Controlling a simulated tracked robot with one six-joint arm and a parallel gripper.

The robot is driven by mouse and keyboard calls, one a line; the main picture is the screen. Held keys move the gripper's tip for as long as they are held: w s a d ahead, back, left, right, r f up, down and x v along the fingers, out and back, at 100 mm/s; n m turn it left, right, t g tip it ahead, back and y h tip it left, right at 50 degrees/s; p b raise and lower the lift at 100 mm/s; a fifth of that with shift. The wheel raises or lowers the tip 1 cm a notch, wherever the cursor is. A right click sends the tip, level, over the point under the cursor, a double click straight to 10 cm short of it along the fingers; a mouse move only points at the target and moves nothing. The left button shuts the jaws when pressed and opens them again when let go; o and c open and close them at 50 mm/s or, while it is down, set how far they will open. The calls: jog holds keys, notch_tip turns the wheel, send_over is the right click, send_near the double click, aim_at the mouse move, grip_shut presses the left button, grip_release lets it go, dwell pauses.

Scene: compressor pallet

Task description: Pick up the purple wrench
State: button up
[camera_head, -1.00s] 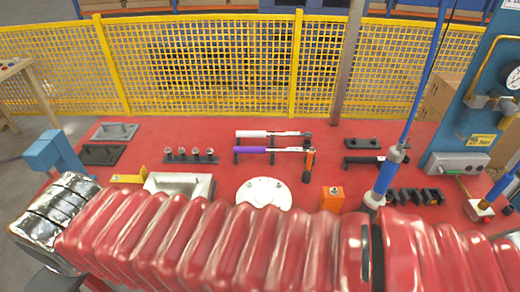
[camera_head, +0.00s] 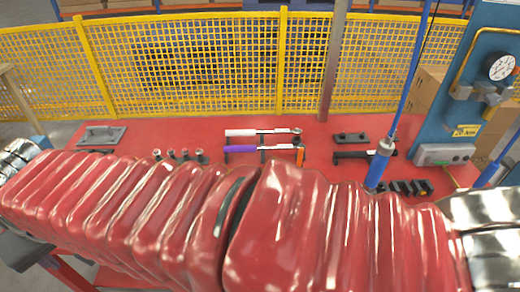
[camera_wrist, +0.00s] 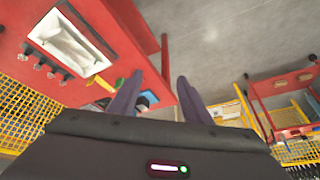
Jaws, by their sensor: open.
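The purple wrench (camera_head: 240,149) lies on black supports towards the back middle of the red table in the head view. Its purple handle points left, and its bright shaft runs right to an orange piece. A similar white-handled wrench (camera_head: 241,133) lies just behind it. My gripper (camera_wrist: 160,80) shows only in the wrist view. Its two dark fingers are apart with nothing between them. It hangs past the table's edge, away from the wrench, which is not in the wrist view.
My red-sleeved arm crosses the head view and hides the front of the table (camera_head: 300,121). Black plates (camera_head: 350,138) and a blue-white cylinder (camera_head: 379,165) stand right of the wrench. A grey bracket (camera_head: 102,135) lies left. A yellow fence (camera_head: 180,70) stands behind. The wrist view shows a white tray (camera_wrist: 72,45).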

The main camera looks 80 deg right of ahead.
jog(key=w+d+m+g+h, duration=0.2)
jog(key=w+d+m, duration=0.2)
jog(key=d+m, duration=0.8)
jog(key=m+g, duration=0.7)
jog(key=m, duration=1)
send_near(244, 148)
jog(key=r, duration=0.2)
jog(key=shift+w+a, duration=0.15)
jog(key=shift+w, duration=0.05)
jog(key=x, duration=0.8)
jog(key=shift+w+a, duration=0.1)
jog(key=shift+a, duration=0.05)
jog(key=shift+f, duration=0.3)
